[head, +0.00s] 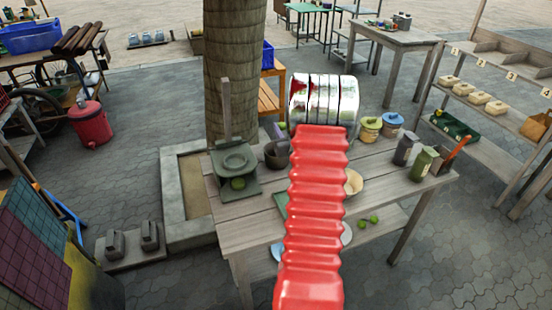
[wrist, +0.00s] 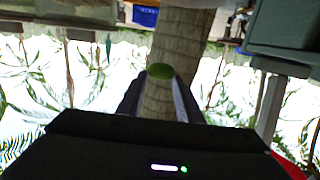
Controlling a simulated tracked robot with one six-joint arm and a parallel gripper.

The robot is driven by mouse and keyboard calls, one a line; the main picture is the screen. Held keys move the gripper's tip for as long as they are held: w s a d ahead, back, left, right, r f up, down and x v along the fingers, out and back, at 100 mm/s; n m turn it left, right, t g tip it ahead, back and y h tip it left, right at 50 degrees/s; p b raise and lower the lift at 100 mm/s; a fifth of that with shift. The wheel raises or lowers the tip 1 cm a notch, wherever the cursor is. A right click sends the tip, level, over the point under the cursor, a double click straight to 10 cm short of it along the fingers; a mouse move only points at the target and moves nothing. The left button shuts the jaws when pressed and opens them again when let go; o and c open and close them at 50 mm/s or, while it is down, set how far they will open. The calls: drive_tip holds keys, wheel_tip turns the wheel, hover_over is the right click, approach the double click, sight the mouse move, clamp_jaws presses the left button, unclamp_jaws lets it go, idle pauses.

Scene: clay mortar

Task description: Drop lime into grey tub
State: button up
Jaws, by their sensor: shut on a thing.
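A green lime (wrist: 160,71) is between the fingertips of my gripper (wrist: 159,82) in the wrist view. The gripper is shut on it, and the lime sticks out past the tips. In the head view my red arm and silver wrist hide the fingers and the held lime. A dark grey-brown tub-like vessel (head: 277,155) stands on the wooden table, left of my arm; I cannot tell if it is the grey tub. Two more green limes (head: 368,221) lie on the lower shelf, right of my arm.
The wooden table (head: 245,235) holds a grey-green press (head: 236,165) at left, lidded pots (head: 370,128) behind, and a grey bottle (head: 405,148) and green container (head: 424,164) at right. A thick trunk (head: 235,75) rises behind the table. My arm covers the table's middle.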

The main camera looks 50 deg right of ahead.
drive_tip(key=shift+f, duration=2.7)
drive_tip(key=o, duration=1.2)
drive_tip(key=shift+s, duration=0.1)
drive_tip(key=v, duration=1.3)
drive_tip(key=shift+s+a, duration=0.25)
drive_tip(key=shift+f, duration=0.1)
